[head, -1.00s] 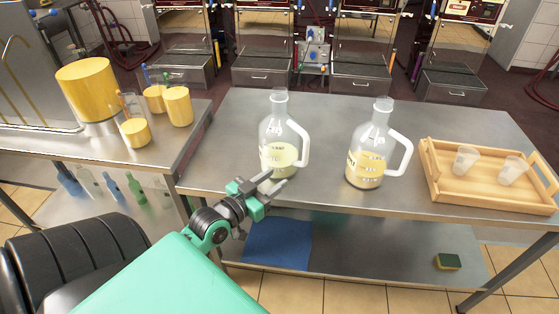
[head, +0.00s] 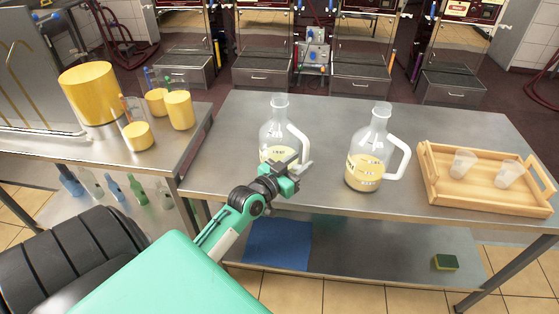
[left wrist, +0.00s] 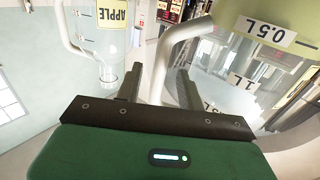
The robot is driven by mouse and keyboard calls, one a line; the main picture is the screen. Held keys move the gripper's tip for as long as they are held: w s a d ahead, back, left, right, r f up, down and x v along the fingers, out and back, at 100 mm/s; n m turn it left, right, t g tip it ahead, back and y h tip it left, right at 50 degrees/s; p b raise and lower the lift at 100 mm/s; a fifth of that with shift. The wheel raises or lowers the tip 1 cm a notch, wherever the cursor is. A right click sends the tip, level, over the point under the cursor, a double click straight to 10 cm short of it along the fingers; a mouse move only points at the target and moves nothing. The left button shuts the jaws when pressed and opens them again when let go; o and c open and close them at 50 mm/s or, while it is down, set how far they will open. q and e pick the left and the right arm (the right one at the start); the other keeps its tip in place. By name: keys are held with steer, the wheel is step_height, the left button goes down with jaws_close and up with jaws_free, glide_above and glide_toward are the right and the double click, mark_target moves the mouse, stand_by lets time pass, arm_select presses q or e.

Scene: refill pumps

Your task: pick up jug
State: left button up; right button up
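Two clear glass jugs with white handles and pale yellow liquid stand upright on the steel table. The left jug (head: 276,136) is partly hidden by my left gripper (head: 300,165), which is at its handle side. The right jug (head: 366,158) stands apart from the gripper. In the left wrist view, a jug with volume marks (left wrist: 270,50) fills the right side, upside down. Its white handle (left wrist: 178,42) runs down between the open fingers of my left gripper (left wrist: 159,75). Another jug with an APPLE label (left wrist: 112,14) shows at upper left. My right gripper is not in view.
A wooden tray (head: 437,194) with two clear cups (head: 463,163) is at the table's right. A side counter (head: 160,150) at left holds yellow containers (head: 88,92). A blue mat (head: 277,245) and a sponge (head: 445,262) lie on the lower shelf.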

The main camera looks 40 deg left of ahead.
mark_target(305, 158)
arm_select(q)
steer(key=shift+w+d+r, duration=0.1)
steer(key=shift+w, duration=1.5)
jaws_close()
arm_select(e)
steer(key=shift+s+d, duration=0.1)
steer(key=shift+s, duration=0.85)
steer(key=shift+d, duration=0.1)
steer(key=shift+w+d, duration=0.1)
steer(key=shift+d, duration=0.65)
